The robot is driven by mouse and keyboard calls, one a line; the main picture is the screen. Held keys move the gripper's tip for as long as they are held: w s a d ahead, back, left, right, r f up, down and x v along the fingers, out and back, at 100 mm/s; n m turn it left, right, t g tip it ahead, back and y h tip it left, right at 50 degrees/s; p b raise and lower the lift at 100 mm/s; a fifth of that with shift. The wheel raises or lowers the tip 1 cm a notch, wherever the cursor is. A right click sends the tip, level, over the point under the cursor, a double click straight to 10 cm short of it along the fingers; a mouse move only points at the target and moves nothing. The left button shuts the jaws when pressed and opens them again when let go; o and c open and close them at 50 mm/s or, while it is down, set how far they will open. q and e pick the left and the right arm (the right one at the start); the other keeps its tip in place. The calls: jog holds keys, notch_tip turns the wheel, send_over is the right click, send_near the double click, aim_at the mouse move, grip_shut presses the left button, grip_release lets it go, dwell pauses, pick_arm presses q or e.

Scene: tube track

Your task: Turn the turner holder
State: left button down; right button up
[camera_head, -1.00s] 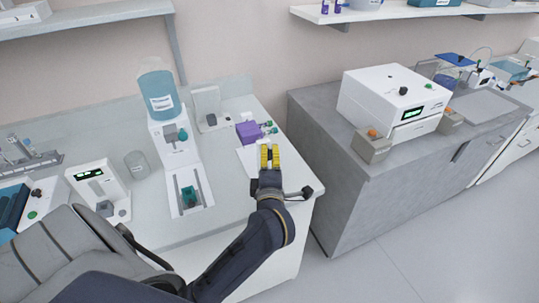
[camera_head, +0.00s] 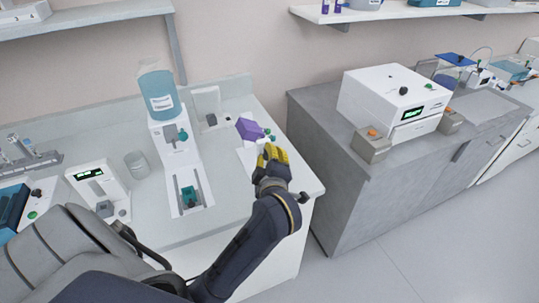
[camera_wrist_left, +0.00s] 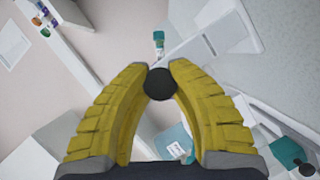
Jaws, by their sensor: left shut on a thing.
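The turner's purple holder (camera_head: 249,129) sits at the right end of the white bench in the head view, tilted, with green-capped tubes at its right side. My left gripper (camera_head: 271,153) is just in front of it, its yellow fingers rolled over to one side. In the left wrist view the left gripper (camera_wrist_left: 160,84) is shut on a round black knob (camera_wrist_left: 160,86) between its fingertips. A teal-capped tube (camera_wrist_left: 158,38) shows just beyond the knob. The gripper hides part of the turner in the head view. My right gripper is not in view.
A dispenser with a blue bottle (camera_head: 158,92) stands left of the turner, with a beaker (camera_head: 137,164) beside it. A white box device (camera_head: 394,100) stands on the grey cabinet (camera_head: 340,185) to the right, across a gap from the bench.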

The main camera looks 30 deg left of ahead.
pick_arm(q)
jog(key=shift+m+g+y, duration=0.3)
jog(key=shift+m+g, duration=0.8)
jog(key=shift+m, duration=0.7)
jog(key=shift+m+g, duration=0.3)
jog(key=shift+m, duration=0.1)
jog(key=c, duration=1)
grip_release()
